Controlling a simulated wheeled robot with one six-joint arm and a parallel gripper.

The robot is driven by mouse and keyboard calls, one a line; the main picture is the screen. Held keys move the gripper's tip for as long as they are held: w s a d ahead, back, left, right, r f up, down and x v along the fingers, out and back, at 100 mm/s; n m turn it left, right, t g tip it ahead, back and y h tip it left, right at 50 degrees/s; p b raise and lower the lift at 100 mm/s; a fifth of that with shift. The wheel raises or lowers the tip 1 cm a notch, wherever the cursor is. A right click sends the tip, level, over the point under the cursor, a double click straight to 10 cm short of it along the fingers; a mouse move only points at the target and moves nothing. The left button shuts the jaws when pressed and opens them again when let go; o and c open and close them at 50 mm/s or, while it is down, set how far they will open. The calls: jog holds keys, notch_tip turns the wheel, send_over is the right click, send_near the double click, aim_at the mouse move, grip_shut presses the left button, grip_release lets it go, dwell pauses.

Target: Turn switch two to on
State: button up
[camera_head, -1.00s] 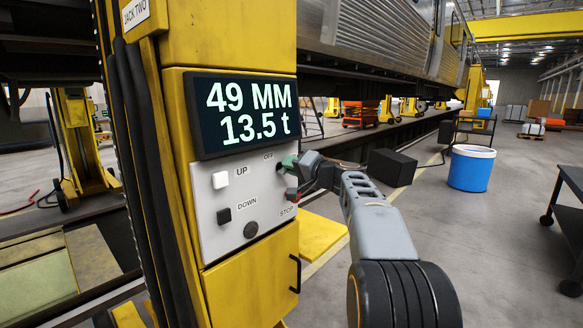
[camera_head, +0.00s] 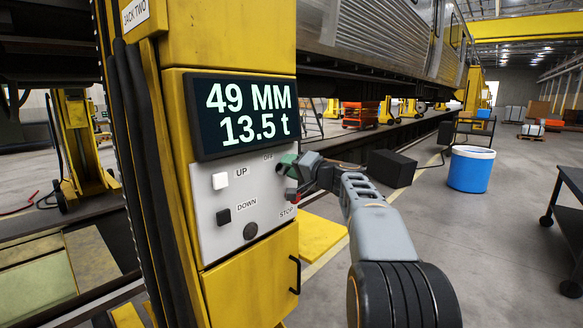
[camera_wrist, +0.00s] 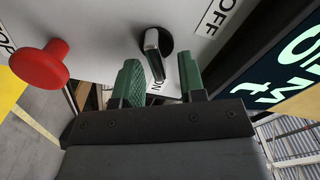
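The switch (camera_wrist: 153,52) is a silver-faced lever on a round black base on the white control panel (camera_head: 210,235) of the yellow jack, whose plate reads JACK TWO.
A red stop button (camera_wrist: 38,65) stands out left of my fingers in the wrist view. The display (camera_head: 242,113) above the panel reads 49 MM and 13.5 t. White up (camera_head: 220,180) and black down (camera_head: 223,217) buttons sit at left. Floor around the blue bin (camera_head: 470,168) is open.

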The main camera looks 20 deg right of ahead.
jog(key=b+v, duration=0.2)
jog(key=v, duration=1.1)
jog(key=shift+s+d, duration=0.15)
jog(key=shift+s, duration=0.2)
